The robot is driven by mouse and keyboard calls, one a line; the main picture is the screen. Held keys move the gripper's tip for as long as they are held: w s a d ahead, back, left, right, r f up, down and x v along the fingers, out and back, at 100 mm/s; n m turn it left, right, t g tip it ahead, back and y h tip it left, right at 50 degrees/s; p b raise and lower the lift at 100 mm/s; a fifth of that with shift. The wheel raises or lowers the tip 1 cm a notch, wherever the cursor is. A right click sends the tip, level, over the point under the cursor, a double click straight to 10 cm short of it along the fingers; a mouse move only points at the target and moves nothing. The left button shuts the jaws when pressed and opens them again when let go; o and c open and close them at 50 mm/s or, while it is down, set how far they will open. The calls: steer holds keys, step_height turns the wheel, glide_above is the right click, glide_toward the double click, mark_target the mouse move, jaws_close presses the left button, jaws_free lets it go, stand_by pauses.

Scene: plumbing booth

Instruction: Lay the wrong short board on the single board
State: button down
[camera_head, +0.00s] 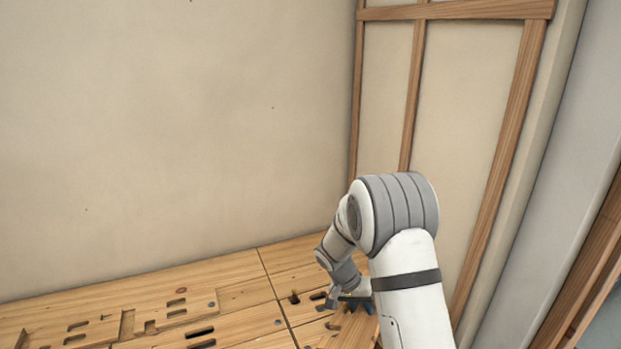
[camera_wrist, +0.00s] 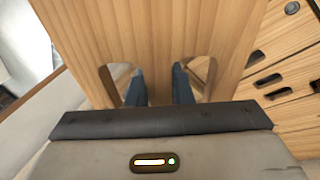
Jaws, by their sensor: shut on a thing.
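In the wrist view a light wooden board (camera_wrist: 150,35) with two rounded hand holes fills the upper middle. The two dark blue fingers of my gripper (camera_wrist: 160,82) reach into these holes and are shut on the strip of wood between them. In the head view my gripper (camera_head: 355,304) is low at the right, close above the wooden floor, partly hidden by my arm. The held board is mostly hidden there. I cannot tell which board on the floor is the single board.
Wooden floor panels (camera_head: 235,297) with slots and holes cover the lower left and also show in the wrist view (camera_wrist: 287,85). A plain beige wall (camera_head: 170,130) stands behind. A wood-framed wall panel (camera_head: 465,90) rises close by on the right.

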steer(key=s+r+n+t+p, duration=0.1)
steer(key=s+r+n+p, duration=0.1)
steer(key=r+p, duration=1.3)
steer(key=s+r+n+t+p, duration=0.1)
steer(key=s+r+p, duration=0.3)
steer(key=r+p, duration=1.1)
steer(key=n+p, duration=0.1)
steer(key=p, duration=0.2)
steer(key=shift+n+p, duration=0.3)
steer(key=shift+p, duration=0.1)
